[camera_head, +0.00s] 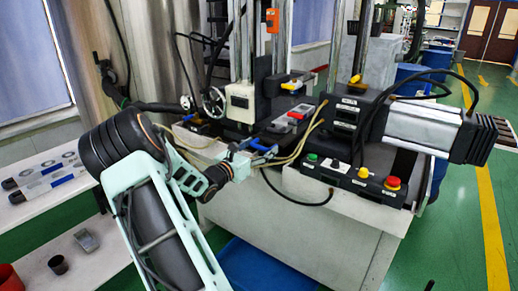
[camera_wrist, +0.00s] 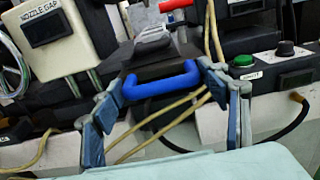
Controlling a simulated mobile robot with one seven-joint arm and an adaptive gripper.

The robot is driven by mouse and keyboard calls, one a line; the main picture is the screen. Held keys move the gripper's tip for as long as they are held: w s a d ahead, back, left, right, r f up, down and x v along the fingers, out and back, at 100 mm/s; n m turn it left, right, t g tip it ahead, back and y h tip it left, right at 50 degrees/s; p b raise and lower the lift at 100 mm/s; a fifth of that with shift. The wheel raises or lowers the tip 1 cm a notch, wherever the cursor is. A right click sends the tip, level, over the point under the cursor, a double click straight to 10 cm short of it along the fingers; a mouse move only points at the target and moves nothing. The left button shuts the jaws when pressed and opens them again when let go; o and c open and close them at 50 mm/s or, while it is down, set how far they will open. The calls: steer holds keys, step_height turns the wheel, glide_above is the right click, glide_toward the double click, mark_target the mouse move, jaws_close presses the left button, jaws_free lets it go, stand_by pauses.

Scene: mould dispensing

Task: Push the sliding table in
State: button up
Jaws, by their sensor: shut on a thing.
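The blue handle (camera_head: 264,146) of the sliding table is at the front of the machine, near the middle of the head view. In the wrist view the U-shaped blue handle (camera_wrist: 160,84) fronts the dark sliding table (camera_wrist: 150,58). My gripper (camera_head: 256,151) reaches it from the front left. In the wrist view its two fingers flank the ends of the handle, and my gripper (camera_wrist: 163,88) is shut on it. The exact contact at the fingertips is hard to make out.
A control box with buttons (camera_head: 352,180) lies right of the handle. Yellowish hoses (camera_head: 300,150) run close beside it. A nozzle gap box (camera_wrist: 48,38) stands to the left. A white shelf with parts (camera_head: 60,180) is at far left, and a blue tray (camera_head: 262,268) lies below.

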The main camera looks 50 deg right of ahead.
steer(key=o, duration=1.4)
steer(key=shift+s+d, duration=0.1)
steer(key=shift+s, duration=0.15)
steer(key=shift+w, duration=0.15)
steer(key=shift+a, duration=0.35)
steer(key=s+a, duration=0.1)
steer(key=a, duration=1)
steer(key=shift+a, duration=0.2)
